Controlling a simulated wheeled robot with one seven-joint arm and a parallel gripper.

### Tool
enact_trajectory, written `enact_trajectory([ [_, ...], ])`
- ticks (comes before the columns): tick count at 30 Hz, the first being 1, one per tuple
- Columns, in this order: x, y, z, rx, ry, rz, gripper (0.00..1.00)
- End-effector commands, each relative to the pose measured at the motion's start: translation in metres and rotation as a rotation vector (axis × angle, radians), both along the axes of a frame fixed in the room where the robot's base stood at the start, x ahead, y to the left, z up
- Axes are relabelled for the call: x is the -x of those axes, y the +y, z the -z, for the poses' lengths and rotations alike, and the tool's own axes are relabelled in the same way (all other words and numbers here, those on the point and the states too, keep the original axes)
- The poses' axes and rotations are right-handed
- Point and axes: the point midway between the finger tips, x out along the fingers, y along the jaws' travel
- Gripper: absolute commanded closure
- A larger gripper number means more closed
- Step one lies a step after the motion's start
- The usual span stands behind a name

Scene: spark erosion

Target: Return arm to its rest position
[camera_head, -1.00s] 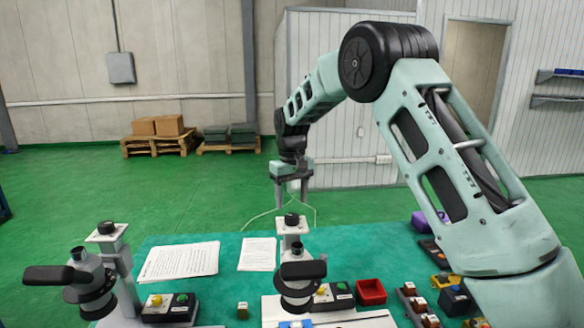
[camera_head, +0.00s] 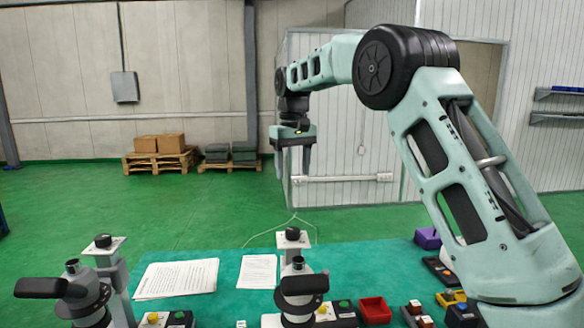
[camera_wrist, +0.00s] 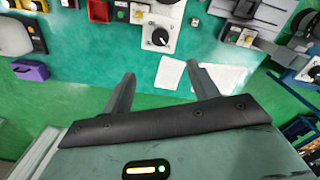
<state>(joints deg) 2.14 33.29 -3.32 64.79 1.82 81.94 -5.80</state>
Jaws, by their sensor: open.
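My gripper (camera_head: 293,160) hangs from my raised arm, pointing down, above and behind the far edge of the work table in the head view. Its two fingers are apart with nothing between them. In the wrist view my gripper (camera_wrist: 160,82) also shows both fingers spread and empty, with the green table surface and paper sheets beyond them. My arm arches from the lower right up to its black elbow joint and across to the left.
The green table (camera_head: 230,295) holds two machines, a left one (camera_head: 85,290) and a middle one (camera_head: 300,290), paper sheets (camera_head: 178,278), a red bin (camera_head: 375,310) and a purple part (camera_head: 428,238). Pallets with boxes (camera_head: 160,150) stand far behind on open floor.

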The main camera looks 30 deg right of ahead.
Motion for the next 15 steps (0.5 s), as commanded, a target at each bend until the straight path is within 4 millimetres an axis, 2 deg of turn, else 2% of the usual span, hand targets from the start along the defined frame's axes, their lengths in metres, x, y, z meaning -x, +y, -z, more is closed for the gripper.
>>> enact_trajectory([
  [7,0.0,0.001,0.001,0.0,0.0,-0.001,0.41],
  [9,0.003,0.008,0.003,-0.006,0.0,-0.011,0.41],
  [11,0.009,0.022,0.007,-0.016,-0.001,-0.032,0.41],
  [14,0.03,0.062,0.019,-0.044,-0.002,-0.09,0.41],
  [15,0.043,0.082,0.025,-0.057,-0.003,-0.12,0.41],
])
